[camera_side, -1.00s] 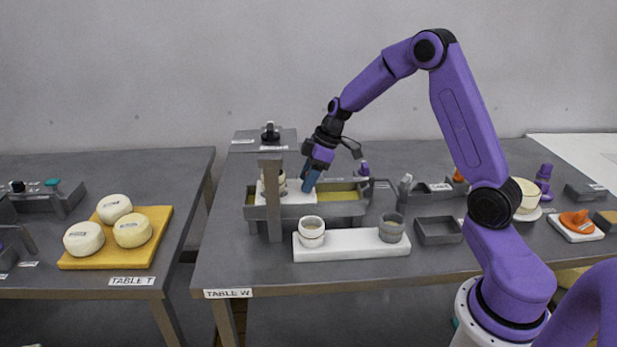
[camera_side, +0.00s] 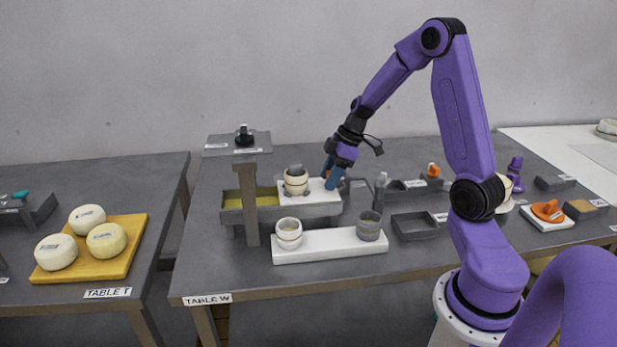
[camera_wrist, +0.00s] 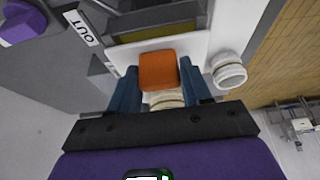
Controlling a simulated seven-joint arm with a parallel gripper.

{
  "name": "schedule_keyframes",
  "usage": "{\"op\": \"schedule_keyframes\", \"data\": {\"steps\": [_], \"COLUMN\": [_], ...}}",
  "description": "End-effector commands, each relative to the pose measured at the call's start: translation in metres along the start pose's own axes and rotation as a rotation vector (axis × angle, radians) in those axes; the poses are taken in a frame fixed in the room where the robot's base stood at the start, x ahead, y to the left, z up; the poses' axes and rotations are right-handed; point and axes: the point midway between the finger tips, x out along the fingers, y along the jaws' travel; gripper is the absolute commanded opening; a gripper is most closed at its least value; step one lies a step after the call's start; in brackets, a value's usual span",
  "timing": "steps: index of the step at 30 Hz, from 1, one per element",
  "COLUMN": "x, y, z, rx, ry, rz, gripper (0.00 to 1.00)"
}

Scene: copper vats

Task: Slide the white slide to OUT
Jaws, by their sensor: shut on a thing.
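The white slide (camera_side: 318,194) lies across the right end of the grey trough (camera_side: 232,216) and also shows in the wrist view (camera_wrist: 196,44). A cream pot with a grey lid (camera_side: 296,184) stands upright on it. My gripper (camera_side: 332,182), with blue fingers, is at the slide's right part. In the wrist view my gripper (camera_wrist: 161,84) is shut on the slide's orange handle (camera_wrist: 158,70), one finger on each side. An OUT label (camera_wrist: 82,28) lies left of the slide there. My gripper partly hides the pot in that view.
A grey post (camera_side: 247,200) stands before the trough. A white rack (camera_side: 330,246) with a cream pot (camera_side: 289,233) and a grey pot (camera_side: 369,225) lies in front. An empty grey tray (camera_side: 415,226) is to the right. Yellowish content (camera_side: 266,201) shows in the trough's left part.

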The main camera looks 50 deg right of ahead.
Motion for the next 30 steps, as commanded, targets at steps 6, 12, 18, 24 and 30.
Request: {"op": "schedule_keyframes", "data": {"steps": [6,12,18,24,30], "x": [-0.012,-0.016,-0.017,-0.017,-0.017], "y": [0.0,0.0,0.0,0.0,0.0], "z": [0.028,0.037,0.04,0.041,0.04], "rx": [0.003,0.0,0.001,0.003,0.002], "ry": [0.001,0.001,0.0,-0.001,-0.001], "rz": [0.0,-0.002,-0.002,-0.001,-0.001], "gripper": [0.0,0.0,0.0,0.61,0.7]}}
